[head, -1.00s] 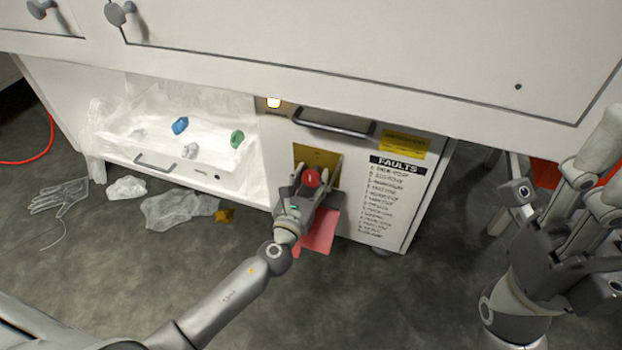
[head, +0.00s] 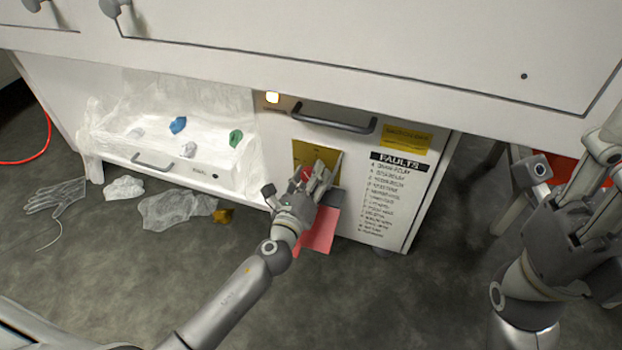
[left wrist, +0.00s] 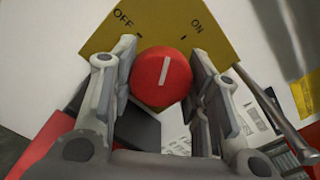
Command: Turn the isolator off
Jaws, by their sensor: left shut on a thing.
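The isolator is a round red knob (left wrist: 161,78) with a white line, on a yellow plate (left wrist: 165,25) marked OFF at left and ON at right in the left wrist view. The white line points up between the two words, leaning slightly right. My left gripper (left wrist: 162,95) is shut on the knob, a finger on each side. In the head view, my left gripper (head: 312,182) partly hides the knob (head: 306,174) and the yellow plate (head: 303,152) on the white cabinet front. My right gripper (head: 585,190) is at the right, away from the cabinet; its finger opening is unclear.
A lit lamp (head: 272,97) and a dark handle (head: 333,118) are above the plate. A FAULTS list (head: 390,200) is to its right. A red sheet (head: 318,232) is below. A film-draped drawer (head: 180,155) with small coloured pieces is at left. Crumpled film (head: 178,209) lies on the floor.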

